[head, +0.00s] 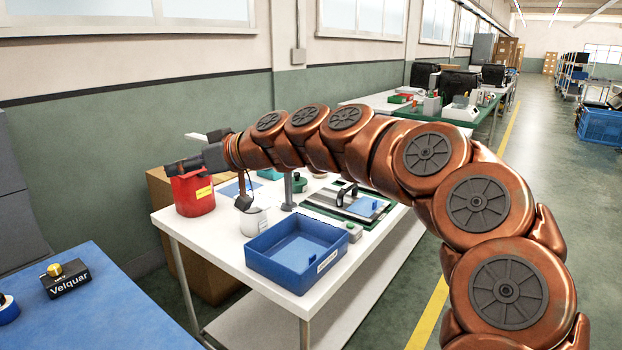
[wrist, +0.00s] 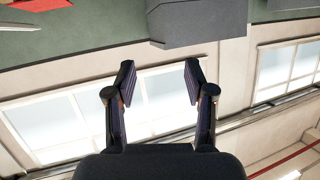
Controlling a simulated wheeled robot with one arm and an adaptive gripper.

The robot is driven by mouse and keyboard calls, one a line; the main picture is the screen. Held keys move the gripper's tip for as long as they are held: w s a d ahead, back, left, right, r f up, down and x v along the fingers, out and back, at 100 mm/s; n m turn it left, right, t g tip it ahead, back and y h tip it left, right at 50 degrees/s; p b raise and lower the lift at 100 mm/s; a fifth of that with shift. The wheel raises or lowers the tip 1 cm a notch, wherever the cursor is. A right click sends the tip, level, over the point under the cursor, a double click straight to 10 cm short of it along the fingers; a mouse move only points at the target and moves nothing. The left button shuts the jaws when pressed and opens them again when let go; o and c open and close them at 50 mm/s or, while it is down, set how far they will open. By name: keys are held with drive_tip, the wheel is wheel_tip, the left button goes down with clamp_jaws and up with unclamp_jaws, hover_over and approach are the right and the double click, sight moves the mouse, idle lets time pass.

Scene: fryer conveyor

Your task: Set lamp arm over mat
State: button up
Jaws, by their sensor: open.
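My gripper (head: 178,166) is at the left end of my copper arm, above the red container in the head view. In the wrist view its two dark fingers (wrist: 158,82) stand apart with nothing between them. A blue sheet (head: 236,188), possibly the mat, lies on the white table, partly hidden by my wrist. A grey post (head: 288,190) stands on the table; my arm hides its top, so I cannot tell if it carries the lamp. A thin pale bar (head: 196,136) shows behind my wrist and may be part of the lamp arm.
The white table (head: 222,262) also holds a red container (head: 192,193), a white beaker (head: 254,221), a blue bin (head: 297,252) and a green board (head: 386,212) with a black-handled item. A blue table (head: 110,315) stands at front left. A grey block (wrist: 198,22) appears in the wrist view.

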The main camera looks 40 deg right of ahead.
drive_tip(key=w+d+f+m+t+h+b, duration=0.1)
drive_tip(key=w+d+f+t+h+b, duration=0.15)
drive_tip(key=d, duration=0.45)
drive_tip(key=w+d+f+m+t+h+b, duration=0.1)
drive_tip(key=w+d, duration=0.2)
drive_tip(key=d, duration=0.4)
drive_tip(key=w+d+f+m+t+h+b, duration=0.1)
drive_tip(key=w+d+t+b, duration=0.1)
drive_tip(key=d, duration=0.5)
drive_tip(key=d+f+m+h+b, duration=0.2)
drive_tip(key=d+f+h, duration=0.15)
drive_tip(key=d, duration=0.55)
drive_tip(key=d+f+m+h+b, duration=0.2)
drive_tip(key=d+f+h, duration=0.15)
drive_tip(key=d, duration=0.55)
drive_tip(key=w, duration=0.1)
drive_tip(key=w+d+p, duration=0.1)
drive_tip(key=w, duration=0.1)
drive_tip(key=w+d, duration=0.1)
drive_tip(key=w, duration=0.1)
drive_tip(key=shift+w, duration=0.25)
drive_tip(key=shift+w+a+f+p, duration=0.1)
drive_tip(key=shift+w+p, duration=0.2)
drive_tip(key=shift+w, duration=0.35)
clamp_jaws()
